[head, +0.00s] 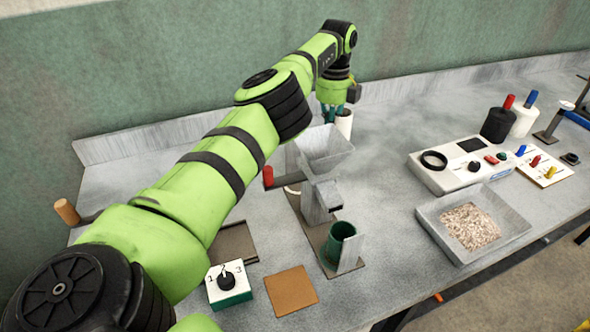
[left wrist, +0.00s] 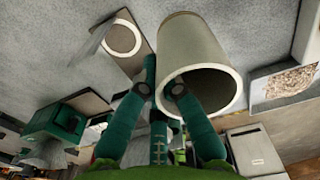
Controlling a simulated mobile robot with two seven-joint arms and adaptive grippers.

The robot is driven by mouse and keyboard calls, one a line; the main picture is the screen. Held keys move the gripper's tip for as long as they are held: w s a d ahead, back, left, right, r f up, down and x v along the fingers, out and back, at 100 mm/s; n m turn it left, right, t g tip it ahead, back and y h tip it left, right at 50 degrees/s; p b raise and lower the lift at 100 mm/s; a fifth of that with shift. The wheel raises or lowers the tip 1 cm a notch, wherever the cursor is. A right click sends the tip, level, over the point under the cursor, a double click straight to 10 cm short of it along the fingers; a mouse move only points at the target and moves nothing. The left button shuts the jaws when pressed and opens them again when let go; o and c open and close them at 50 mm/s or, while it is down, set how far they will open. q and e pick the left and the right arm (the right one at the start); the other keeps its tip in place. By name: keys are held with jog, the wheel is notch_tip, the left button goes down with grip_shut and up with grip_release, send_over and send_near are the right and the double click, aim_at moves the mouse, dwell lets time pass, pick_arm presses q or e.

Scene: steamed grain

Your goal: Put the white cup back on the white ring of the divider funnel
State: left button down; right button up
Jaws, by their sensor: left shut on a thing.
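The white cup (head: 344,124) is behind the grey hopper of the divider funnel (head: 325,152), at the far side of the table in the head view. My left gripper (head: 334,110) is shut on its wall. In the left wrist view the cup (left wrist: 196,42) is large, with its open mouth toward the camera. One finger of the left gripper (left wrist: 160,92) reaches inside the rim. The white ring (left wrist: 122,39) lies on a brown base, apart from the cup. In the head view only an arc of the ring (head: 292,190) shows beside the funnel. My right gripper is not in view.
A green cup (head: 341,240) stands at the front of the funnel's base. A grey tray of grain (head: 473,226) and a white control box (head: 460,163) are to the right. A brown square (head: 291,290) and a switch box (head: 228,285) are at the front.

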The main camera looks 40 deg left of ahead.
pick_arm(q)
jog(key=s+a+f+b, duration=0.1)
jog(key=s+f+b, duration=0.1)
jog(key=s, duration=0.1)
jog(key=s+a+f+b, duration=0.2)
jog(key=s, duration=0.2)
jog(key=s+a+f+b, duration=0.1)
jog(key=s+a+f, duration=0.1)
jog(key=s, duration=0.1)
jog(key=shift+s+f+b, duration=0.35)
jog(key=shift+b, duration=0.05)
notch_tip(320, 180, down, 4)
jog(key=shift+f+p, duration=0.1)
jog(key=shift+p, duration=0.25)
jog(key=shift+d, duration=0.1)
jog(key=c, duration=1.8)
grip_release()
jog(key=o, duration=0.4)
